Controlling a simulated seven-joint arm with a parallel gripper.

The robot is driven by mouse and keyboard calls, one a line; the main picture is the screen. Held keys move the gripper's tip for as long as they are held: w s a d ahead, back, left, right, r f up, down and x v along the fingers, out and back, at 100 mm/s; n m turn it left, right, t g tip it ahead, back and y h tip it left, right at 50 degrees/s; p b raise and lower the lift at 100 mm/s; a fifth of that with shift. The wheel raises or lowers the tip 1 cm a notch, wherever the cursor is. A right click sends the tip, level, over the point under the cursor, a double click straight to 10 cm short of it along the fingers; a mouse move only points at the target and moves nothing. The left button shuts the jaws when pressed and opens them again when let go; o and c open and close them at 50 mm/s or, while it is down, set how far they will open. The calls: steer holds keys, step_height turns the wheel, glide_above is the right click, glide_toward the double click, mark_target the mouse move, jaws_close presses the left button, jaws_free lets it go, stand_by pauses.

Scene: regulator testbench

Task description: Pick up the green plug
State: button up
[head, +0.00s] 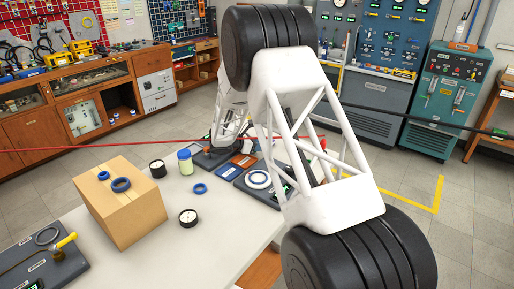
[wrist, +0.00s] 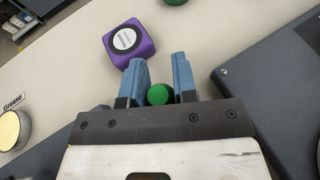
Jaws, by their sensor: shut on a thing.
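In the wrist view, the green plug (wrist: 159,95) shows as a round green end between the two blue fingers of my gripper (wrist: 160,76), close to the gripper's body. My gripper is shut on it. Most of the plug is hidden by the fingers and the gripper body, and I cannot tell whether it is clear of the surface. In the head view my arm blocks the area, and neither the gripper's fingertips nor the plug can be made out.
A purple block (wrist: 129,40) with a white round face lies just beyond the fingers. Another green thing (wrist: 175,2) is cut off at the top edge. A dark case (wrist: 275,85) stands right, a grease tin (wrist: 12,130) left. A cardboard box (head: 122,203) stands on the table.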

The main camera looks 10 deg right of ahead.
step_height(320, 180, up, 10)
stand_by(0.6)
steer(key=shift+s+d+f, duration=0.1)
stand_by(0.5)
